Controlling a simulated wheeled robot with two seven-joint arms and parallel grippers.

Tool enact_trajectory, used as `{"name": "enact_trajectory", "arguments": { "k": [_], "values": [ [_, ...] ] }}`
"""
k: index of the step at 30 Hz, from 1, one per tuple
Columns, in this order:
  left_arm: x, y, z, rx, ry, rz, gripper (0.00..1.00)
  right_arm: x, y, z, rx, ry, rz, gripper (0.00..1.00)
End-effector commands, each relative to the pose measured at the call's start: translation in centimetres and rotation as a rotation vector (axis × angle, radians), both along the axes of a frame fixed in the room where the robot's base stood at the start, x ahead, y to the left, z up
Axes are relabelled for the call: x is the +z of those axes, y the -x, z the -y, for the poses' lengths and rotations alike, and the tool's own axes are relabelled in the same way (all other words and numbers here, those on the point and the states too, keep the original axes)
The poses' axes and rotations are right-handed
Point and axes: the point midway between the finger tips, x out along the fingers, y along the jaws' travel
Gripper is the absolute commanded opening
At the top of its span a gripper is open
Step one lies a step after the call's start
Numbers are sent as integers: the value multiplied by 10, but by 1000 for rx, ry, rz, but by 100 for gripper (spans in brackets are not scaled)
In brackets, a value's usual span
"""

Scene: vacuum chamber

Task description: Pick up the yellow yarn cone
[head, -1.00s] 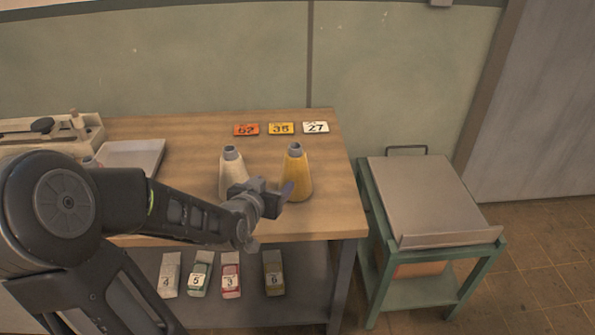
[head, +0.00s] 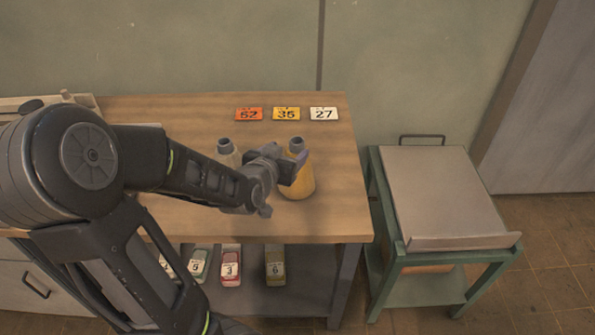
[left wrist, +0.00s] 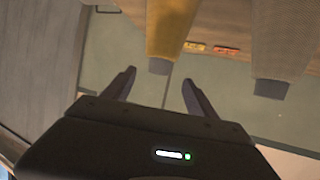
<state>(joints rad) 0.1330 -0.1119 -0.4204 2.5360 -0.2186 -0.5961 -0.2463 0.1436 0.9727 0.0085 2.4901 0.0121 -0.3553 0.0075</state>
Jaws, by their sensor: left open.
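The yellow yarn cone (head: 299,181) stands upright on the wooden table, near its right end. Its grey tip shows above my left gripper (head: 299,168), which is in front of its upper part and hides some of it. In the left wrist view the yellow cone (left wrist: 172,30) appears upside down, its tip just beyond the gap between the two open fingers (left wrist: 157,88). The left gripper is open and empty. A cream cone (head: 228,153) stands to the left of the yellow one, largely hidden by my left arm; it also shows in the left wrist view (left wrist: 280,45).
Orange, yellow and white number cards (head: 286,114) lie behind the cones. Several numbered boxes (head: 231,266) sit on the shelf below. A green cart (head: 440,195) with a grey tray top stands right of the table. The table's right end is clear.

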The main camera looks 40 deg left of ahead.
Motion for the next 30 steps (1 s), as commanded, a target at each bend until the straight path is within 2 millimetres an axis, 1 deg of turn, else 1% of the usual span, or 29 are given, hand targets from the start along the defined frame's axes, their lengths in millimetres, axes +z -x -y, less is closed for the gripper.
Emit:
{"name": "enact_trajectory", "arguments": {
  "k": [7, 17, 20, 23, 30],
  "values": [
    [-8, -19, -5, 0, 0, -2, 66, 2, 0, 0, 0, 1, 0, 36],
    [-9, -20, -6, 0, -1, 0, 66, 2, 0, 0, 0, 1, 0, 36],
    [-10, -24, -7, -1, -1, -2, 66, 4, 0, 0, 0, 1, -1, 36],
    [-13, -31, -8, -2, 0, -4, 66, 8, 0, 1, 0, 2, -3, 36],
    [-23, -57, -16, -1, -2, -4, 66, 18, 0, 2, -1, 4, -7, 36]
  ]
}}
